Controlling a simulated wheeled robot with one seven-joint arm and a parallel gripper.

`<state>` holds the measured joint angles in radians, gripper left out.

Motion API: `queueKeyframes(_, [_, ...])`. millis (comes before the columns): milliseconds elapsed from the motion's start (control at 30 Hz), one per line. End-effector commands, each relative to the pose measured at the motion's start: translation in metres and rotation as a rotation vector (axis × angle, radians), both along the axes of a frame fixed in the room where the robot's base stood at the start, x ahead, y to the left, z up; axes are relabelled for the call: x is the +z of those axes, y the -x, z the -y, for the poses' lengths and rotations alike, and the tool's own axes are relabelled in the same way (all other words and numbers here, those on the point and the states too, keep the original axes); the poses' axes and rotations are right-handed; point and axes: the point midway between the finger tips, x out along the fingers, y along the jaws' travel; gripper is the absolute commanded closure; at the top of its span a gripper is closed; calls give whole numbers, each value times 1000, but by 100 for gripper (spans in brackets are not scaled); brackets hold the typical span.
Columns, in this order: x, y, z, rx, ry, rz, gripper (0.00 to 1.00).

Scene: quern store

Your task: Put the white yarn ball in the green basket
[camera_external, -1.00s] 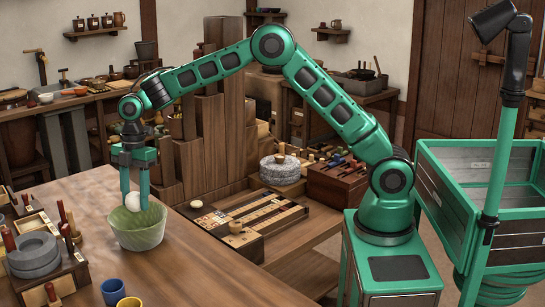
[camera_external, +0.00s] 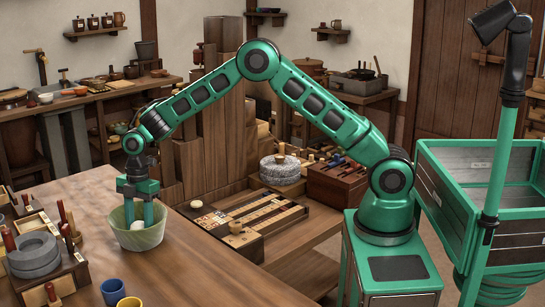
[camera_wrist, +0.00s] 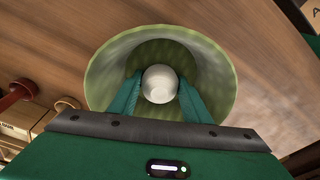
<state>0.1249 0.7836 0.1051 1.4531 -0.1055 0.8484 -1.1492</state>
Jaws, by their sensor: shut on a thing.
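The green basket (camera_external: 140,240) stands upright on the wooden table, looking like a pale green, slightly translucent bowl. It also shows in the wrist view (camera_wrist: 222,65). The white yarn ball (camera_wrist: 160,84) is between my fingertips, with the basket's interior around and beneath it. My gripper (camera_external: 137,217) points down into the basket and is shut on the ball. Its green fingers (camera_wrist: 160,92) show on both sides of the ball. Whether the ball touches the basket's bottom is hard to tell.
A blue cup (camera_external: 113,291) and a yellow cup (camera_external: 130,302) stand at the table's front. Grey stone rings (camera_external: 34,255) sit on a wooden stand to the left. The table (camera_external: 205,270) right of the basket is clear.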

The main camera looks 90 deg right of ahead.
Motion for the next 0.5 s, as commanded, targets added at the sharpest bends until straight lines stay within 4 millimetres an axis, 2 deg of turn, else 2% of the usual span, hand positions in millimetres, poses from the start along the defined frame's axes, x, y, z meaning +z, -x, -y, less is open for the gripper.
queueKeyframes(233, [-1,0,0,0,0,0,82])
queueKeyframes(267, [-1,0,0,1,0,0,54])
queueKeyframes(333, [-1,0,0,1,0,1,38])
queueKeyframes(500, [-1,0,0,1,0,0,38])
